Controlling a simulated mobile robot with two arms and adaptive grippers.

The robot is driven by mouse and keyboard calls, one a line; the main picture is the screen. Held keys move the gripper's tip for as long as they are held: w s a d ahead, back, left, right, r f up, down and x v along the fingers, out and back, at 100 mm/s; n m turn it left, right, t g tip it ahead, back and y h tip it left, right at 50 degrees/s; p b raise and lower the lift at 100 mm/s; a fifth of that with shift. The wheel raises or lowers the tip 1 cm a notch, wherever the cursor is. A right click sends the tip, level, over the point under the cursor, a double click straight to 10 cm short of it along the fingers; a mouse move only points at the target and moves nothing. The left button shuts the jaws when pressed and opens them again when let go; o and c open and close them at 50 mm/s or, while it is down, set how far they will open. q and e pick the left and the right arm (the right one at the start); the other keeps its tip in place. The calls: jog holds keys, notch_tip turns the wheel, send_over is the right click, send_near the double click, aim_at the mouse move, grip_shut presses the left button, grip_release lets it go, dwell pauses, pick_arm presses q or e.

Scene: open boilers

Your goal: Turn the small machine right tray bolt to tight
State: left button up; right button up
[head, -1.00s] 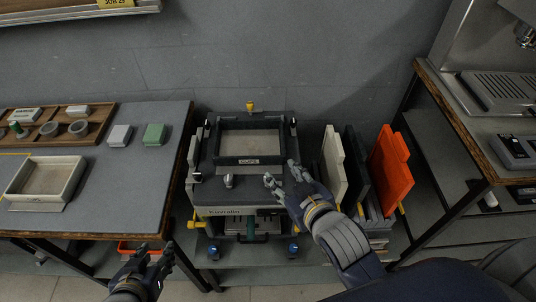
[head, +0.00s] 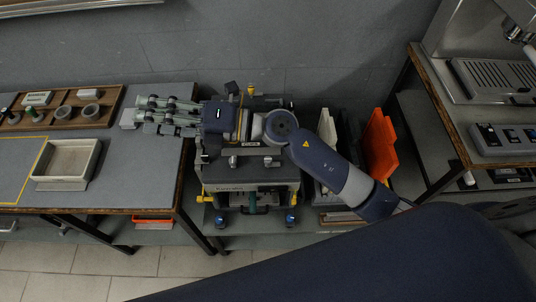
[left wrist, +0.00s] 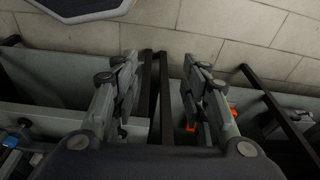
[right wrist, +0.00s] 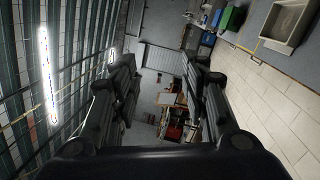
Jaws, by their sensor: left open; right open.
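The small machine (head: 225,187) stands in the gap between two tables in the head view. Two grey knobs stand on its front ledge; the right one (head: 267,161) looks like the right tray bolt, and its tightness cannot be told. My right arm crosses over the machine's top and hides most of its tray. My right gripper (head: 150,112) is open and empty, left of the machine near the left table's back right corner. It also shows open in the right wrist view (right wrist: 160,68). My left gripper (left wrist: 162,68) is open and empty above the floor; the head view does not show it.
The left table (head: 125,185) holds a wooden tray of small parts (head: 58,122) and a cream tray (head: 92,165). An orange panel (head: 379,145) and white panel (head: 328,130) stand right of the machine. A coffee machine (head: 490,80) is on the right table.

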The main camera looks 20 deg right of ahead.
notch_tip(320, 180, down, 8)
jog(key=s+n+g+h, duration=0.1)
jog(key=n+g+h, duration=0.3)
jog(key=n, duration=0.1)
jog(key=n+g+h, duration=0.1)
jog(key=g+h, duration=0.1)
jog(key=h, duration=1.3)
send_over(268, 159)
notch_tip(268, 159, down, 13)
notch_tip(268, 159, down, 9)
jog(key=p, duration=0.3)
jog(key=shift+f, duration=0.2)
pick_arm(q)
jog(key=s+a+f, duration=0.1)
jog(key=s+f, duration=0.2)
jog(key=s, duration=0.3)
jog(key=s+a+f+g, duration=0.1)
jog(key=s+f, duration=0.3)
jog(key=s, duration=0.3)
jog(key=shift+s+a, duration=0.25)
pick_arm(e)
jog(key=shift+f, duration=0.7)
jog(key=shift+c, duration=0.2)
grip_shut()
